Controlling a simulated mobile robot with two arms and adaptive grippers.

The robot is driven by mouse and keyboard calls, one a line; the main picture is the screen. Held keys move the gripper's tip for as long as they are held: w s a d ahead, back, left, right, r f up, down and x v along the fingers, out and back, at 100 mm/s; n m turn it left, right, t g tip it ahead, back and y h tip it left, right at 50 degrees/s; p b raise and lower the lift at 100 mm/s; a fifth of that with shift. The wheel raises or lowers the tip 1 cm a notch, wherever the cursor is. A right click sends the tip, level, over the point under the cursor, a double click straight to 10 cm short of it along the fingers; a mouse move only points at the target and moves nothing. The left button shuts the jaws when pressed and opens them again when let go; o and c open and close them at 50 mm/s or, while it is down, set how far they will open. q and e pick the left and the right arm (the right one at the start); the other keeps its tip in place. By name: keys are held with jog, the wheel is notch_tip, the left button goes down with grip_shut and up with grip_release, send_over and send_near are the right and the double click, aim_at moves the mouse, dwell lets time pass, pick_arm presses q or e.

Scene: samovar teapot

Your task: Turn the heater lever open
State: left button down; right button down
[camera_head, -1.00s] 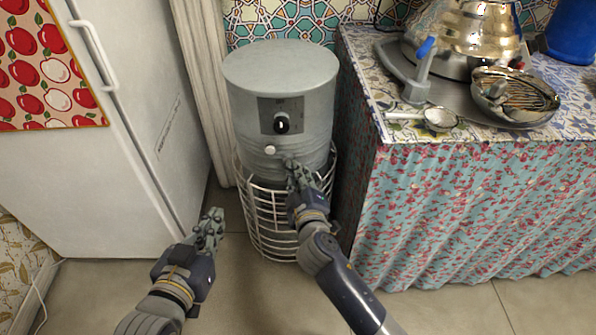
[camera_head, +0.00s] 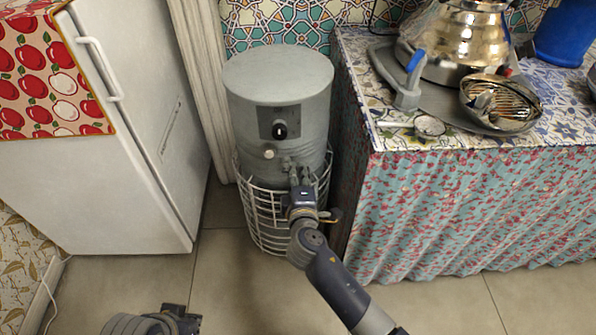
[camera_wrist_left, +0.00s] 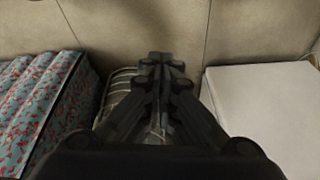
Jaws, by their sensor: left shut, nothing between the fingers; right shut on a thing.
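The heater (camera_head: 280,95) is a grey upright cylinder in a white wire stand. Its front has a dark panel with a black knob (camera_head: 279,130) and a pale round button (camera_head: 268,153) below it. My right gripper (camera_head: 291,168) is at the lower front of the heater, right of and below the button, its fingers shut on the heater lever. The fingers hide the lever, so its angle cannot be told. My left gripper is low at the bottom edge of the head view, mostly cut off; in the left wrist view its fingers (camera_wrist_left: 165,62) are shut and empty.
A white fridge (camera_head: 150,170) stands to the left. The wire stand (camera_head: 262,215) surrounds the heater's lower part. Floor in front is open.

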pick_arm(q)
jog(key=shift+w+f+p, duration=0.3)
jog(key=shift+f+p, duration=0.1)
jog(key=shift+f, duration=0.2)
pick_arm(e)
jog(key=shift+a+r+n, duration=0.25)
jog(key=shift+r+n, duration=0.05)
jog(key=shift+n, duration=0.4)
jog(key=c, duration=1.6)
grip_release()
jog(key=shift+a, duration=0.1)
jog(key=shift+f, duration=0.1)
pick_arm(q)
jog(key=shift+r, duration=0.1)
pick_arm(e)
jog(key=shift+s, duration=0.1)
jog(key=s+r, duration=0.2)
jog(key=s, duration=0.9)
jog(key=shift+s+r, duration=0.2)
jog(key=shift+s, duration=0.1)
